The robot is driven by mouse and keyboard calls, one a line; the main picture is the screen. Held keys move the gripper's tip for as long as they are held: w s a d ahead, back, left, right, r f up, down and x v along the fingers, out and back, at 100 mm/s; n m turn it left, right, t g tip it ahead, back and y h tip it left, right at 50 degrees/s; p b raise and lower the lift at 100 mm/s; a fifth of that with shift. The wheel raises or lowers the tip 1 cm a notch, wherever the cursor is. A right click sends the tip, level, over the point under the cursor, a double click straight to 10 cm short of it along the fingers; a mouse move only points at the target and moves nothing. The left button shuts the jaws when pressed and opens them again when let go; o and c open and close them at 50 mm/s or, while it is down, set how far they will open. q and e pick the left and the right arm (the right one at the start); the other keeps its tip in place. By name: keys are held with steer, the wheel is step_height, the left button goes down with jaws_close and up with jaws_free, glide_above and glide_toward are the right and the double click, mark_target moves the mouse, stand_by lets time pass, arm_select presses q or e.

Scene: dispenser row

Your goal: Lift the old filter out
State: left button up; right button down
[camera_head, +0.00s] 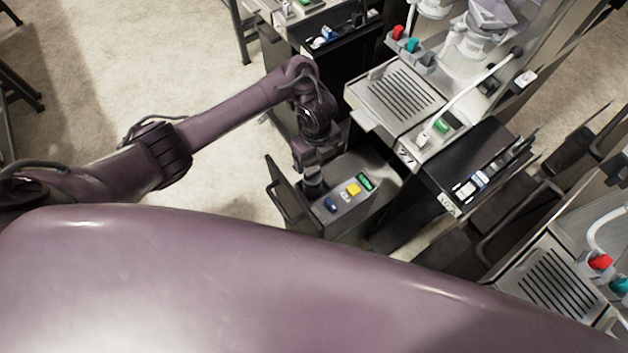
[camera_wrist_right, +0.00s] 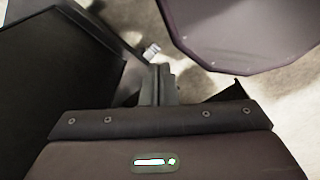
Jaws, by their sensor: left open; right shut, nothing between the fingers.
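An open grey drawer unit (camera_head: 338,211) with a handle on its front stands out below the dispenser. My left gripper (camera_head: 313,181) is in the head view, pointing down over the far left part of this drawer. It is open, but its fingertips are hard to make out. A dark round shape shows at the fingers; I cannot tell whether it is the old filter or part of the gripper. My right gripper (camera_wrist_right: 159,84) is shut and empty in the right wrist view, away from the drawer contents.
A dispenser with a slotted drip tray (camera_head: 397,95) stands behind. A dark open tray (camera_head: 478,165) is to the right. Pale floor is free at left.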

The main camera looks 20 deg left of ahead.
mark_target(312, 171)
arm_select(q)
step_height(312, 171, down, 3)
steer(key=shift+w+r+b, duration=0.1)
steer(key=shift+b, duration=0.75)
steer(key=shift+w+f+b, duration=0.1)
steer(key=shift+f+b, duration=0.25)
step_height(312, 171, down, 2)
steer(key=shift+f+b, duration=0.1)
steer(key=shift+b, duration=0.85)
steer(key=shift+f, duration=0.25)
steer(key=f, duration=0.2)
steer(key=a+f, duration=0.1)
steer(key=f, duration=0.1)
steer(key=shift+f, duration=0.45)
arm_select(e)
step_height(312, 171, down, 6)
steer(key=shift+s+r, duration=0.1)
steer(key=shift+s, duration=0.05)
arm_select(q)
steer(key=c, duration=1.6)
